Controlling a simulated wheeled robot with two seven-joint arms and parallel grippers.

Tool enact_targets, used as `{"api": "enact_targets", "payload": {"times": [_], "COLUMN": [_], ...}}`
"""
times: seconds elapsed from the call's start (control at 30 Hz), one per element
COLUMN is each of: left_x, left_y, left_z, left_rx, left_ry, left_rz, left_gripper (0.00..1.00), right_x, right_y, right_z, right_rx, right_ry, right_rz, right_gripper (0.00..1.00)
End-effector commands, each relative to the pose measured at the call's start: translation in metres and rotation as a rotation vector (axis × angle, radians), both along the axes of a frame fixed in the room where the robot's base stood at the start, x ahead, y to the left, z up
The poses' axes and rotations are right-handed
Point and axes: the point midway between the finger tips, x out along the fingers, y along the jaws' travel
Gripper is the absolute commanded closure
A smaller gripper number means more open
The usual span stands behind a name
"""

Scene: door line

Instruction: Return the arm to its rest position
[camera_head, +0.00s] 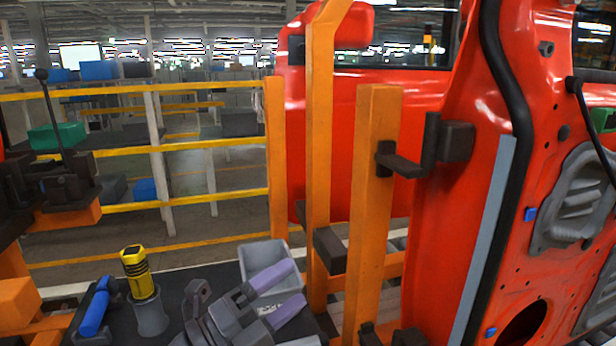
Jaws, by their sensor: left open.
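My left gripper (288,286) is at the bottom centre, in front of the grey bin. Its two purple-grey fingers are spread apart with nothing seen between them. The fingers overlap the bin in the picture; I cannot tell whether they touch it. The rest of my left arm is mostly cut off by the bottom edge. My right gripper is not in view.
A dark bench top (205,275) carries a grey bin (262,250), a yellow and black tool (136,268) in a grey holder (149,316) and a blue tool (94,312). Orange posts (372,220) and a red door (470,190) stand at right.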

Motion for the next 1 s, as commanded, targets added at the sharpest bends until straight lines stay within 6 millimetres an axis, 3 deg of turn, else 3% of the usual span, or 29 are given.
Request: {"api": "enact_targets", "payload": {"times": [0.03,0.07,0.1,0.2,0.3,0.4,0.5,0.67,0.8,1.0], "left_x": [0.002,0.006,0.007,-0.015,-0.054,-0.098,-0.143,-0.216,-0.206,-0.218], "left_y": [0.018,0.036,0.063,0.108,0.124,0.128,0.126,0.116,0.115,0.117], "left_z": [-0.002,-0.011,-0.034,-0.109,-0.167,-0.208,-0.235,-0.259,-0.333,-0.440], "left_rx": [-0.255,-0.402,-0.565,-0.783,-0.848,-0.857,-0.836,-0.756,-0.726,-0.681], "left_ry": [0.138,0.248,0.414,0.810,1.115,1.372,1.602,1.949,1.960,1.993], "left_rz": [0.142,0.258,0.423,0.759,0.975,1.126,1.238,1.364,1.386,1.418], "left_gripper": [0.13,0.13,0.13,0.13,0.13,0.13,0.13,0.13,0.13,0.13], "right_x": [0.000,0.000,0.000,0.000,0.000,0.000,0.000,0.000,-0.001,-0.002], "right_y": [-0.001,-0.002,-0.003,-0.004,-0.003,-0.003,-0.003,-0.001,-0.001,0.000], "right_z": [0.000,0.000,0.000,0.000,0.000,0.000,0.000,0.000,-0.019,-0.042], "right_rx": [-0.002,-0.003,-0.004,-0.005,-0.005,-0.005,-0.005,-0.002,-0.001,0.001], "right_ry": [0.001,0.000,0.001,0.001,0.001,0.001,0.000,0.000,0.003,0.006], "right_rz": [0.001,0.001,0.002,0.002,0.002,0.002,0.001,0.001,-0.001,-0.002], "right_gripper": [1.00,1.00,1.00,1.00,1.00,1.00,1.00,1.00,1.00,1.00]}}
